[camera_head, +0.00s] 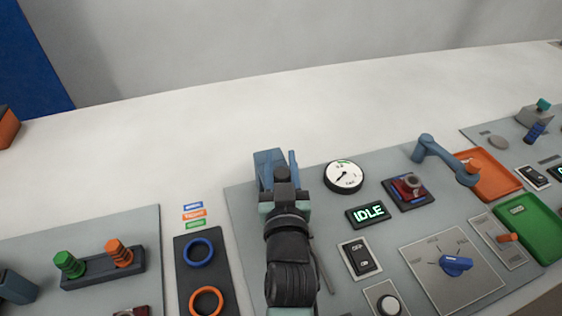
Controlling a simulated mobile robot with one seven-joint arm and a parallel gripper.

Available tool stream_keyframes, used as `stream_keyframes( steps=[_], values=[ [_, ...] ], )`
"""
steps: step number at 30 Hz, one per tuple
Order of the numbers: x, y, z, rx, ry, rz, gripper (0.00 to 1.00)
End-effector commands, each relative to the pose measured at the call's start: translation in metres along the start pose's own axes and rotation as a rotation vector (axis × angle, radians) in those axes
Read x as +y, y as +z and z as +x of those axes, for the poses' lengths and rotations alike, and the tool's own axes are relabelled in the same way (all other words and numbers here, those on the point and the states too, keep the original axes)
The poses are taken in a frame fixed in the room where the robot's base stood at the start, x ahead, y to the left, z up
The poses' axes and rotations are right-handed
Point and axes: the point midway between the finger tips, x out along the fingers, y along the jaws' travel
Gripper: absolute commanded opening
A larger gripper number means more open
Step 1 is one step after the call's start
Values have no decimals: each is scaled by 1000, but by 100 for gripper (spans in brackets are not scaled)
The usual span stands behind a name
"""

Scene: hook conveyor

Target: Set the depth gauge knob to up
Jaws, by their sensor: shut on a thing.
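A blue knob (455,265) sits on a square grey plate (428,284) at the lower right, with small labels around it too small to read. Its bar lies roughly left to right. A round white gauge (343,176) with a dark needle is on the panel, right of my gripper. My gripper (280,168) is at the panel's back left, well left of the blue knob and apart from it. It is shut on a blue-grey block-like thing (265,160), mostly hidden by the gripper. I cannot tell what this thing is.
An IDLE display (368,213), a black switch (359,257) and a white-topped round knob (387,303) lie between my arm and the plate. A blue-grey lever (440,157) stands behind. Orange (514,184) and green (540,252) trays are at right. The white surface behind is clear.

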Motion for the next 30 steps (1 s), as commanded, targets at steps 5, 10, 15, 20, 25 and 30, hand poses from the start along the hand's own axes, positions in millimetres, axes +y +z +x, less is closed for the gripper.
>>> stream_keyframes(
  steps=[5,10,15,20,25,30],
  values=[
    [0,-18,0,2,0,0,0],
    [0,-18,0,7,0,0,0],
    [0,-18,0,7,0,0,58],
    [0,-17,0,4,0,0,69],
    [0,-16,0,3,0,0,69],
    [0,-15,-9,2,0,1,69]
  ],
)
